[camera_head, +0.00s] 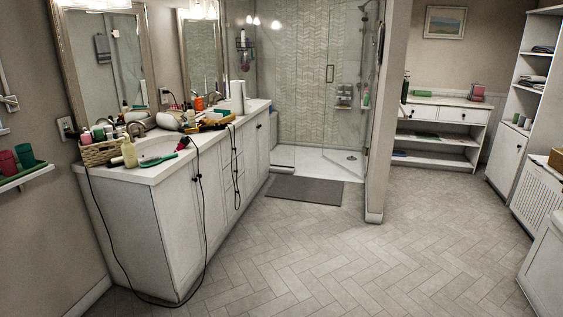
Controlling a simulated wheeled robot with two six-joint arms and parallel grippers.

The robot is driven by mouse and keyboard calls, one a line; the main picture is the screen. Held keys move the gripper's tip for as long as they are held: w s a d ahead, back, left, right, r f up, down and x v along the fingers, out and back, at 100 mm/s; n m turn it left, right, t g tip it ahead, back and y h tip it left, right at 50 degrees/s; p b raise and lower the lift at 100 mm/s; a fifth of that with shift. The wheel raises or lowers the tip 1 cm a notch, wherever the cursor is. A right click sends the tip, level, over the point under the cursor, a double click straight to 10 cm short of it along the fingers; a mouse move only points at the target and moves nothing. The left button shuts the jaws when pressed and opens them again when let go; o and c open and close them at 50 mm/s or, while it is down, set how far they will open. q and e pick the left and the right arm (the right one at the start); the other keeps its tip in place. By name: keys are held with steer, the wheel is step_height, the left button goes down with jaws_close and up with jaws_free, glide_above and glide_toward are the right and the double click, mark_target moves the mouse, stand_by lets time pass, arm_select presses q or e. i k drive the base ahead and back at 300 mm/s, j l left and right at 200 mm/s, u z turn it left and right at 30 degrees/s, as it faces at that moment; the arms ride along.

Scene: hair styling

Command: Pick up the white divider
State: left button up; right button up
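I cannot make out for certain which thing is the white divider. A tall white upright item (237,97) stands toward the far end of the vanity counter (146,171), and its exact kind is too small to tell. A rounded white item (167,121) lies among other things near the middle of the counter. Neither of my grippers shows in the head view, and nothing is seen touching these items.
A wicker basket (100,152) and a pale bottle (129,153) crowd the near sink, beside a pink-and-green brush (183,144). Black cords (207,232) hang down the cabinet front to the floor. A grey mat (306,191) lies before the shower. The tiled floor (330,262) is clear.

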mark_target(210, 115)
steer(key=i, duration=2.55)
steer(key=i+l+u, duration=0.1)
steer(key=i, duration=1.2)
steer(key=i+l, duration=0.1)
steer(key=i, duration=1.2)
